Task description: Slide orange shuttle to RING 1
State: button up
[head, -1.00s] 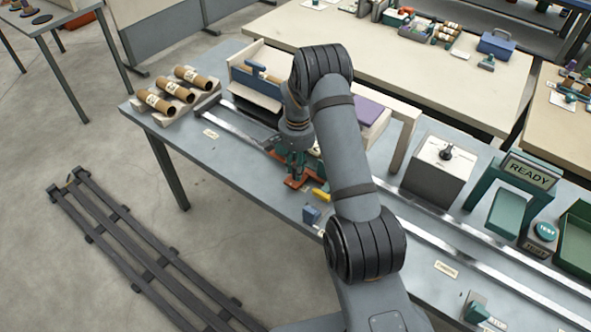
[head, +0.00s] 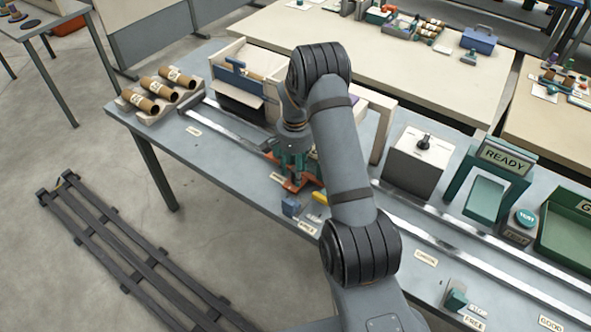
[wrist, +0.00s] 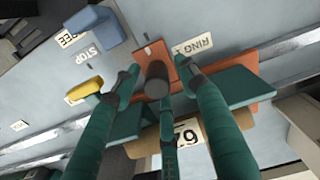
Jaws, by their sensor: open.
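The orange shuttle (head: 300,184) sits on the metal rail under my gripper and is partly hidden by it in the head view. In the wrist view the orange shuttle (wrist: 153,54) carries a dark round knob (wrist: 157,78), green blocks (wrist: 240,87) and a brown cardboard tube (wrist: 150,143) with a numbered label. My gripper (wrist: 156,74) is open, its green fingers spread around the knob; whether they touch it is unclear. My gripper (head: 294,165) also shows in the head view. The RING 1 label (wrist: 193,46) lies on the table just right of the shuttle's tab in the wrist view.
A yellow piece (head: 319,196) and a blue block (head: 292,206) stand close to the shuttle, near the STOP label (wrist: 92,50). The rail (head: 225,128) is bare to the left. A grey box (head: 416,162) and the READY frame (head: 503,158) stand to the right.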

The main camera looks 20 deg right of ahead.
notch_tip(320, 180, up, 12)
dwell(0.6)
dwell(0.4)
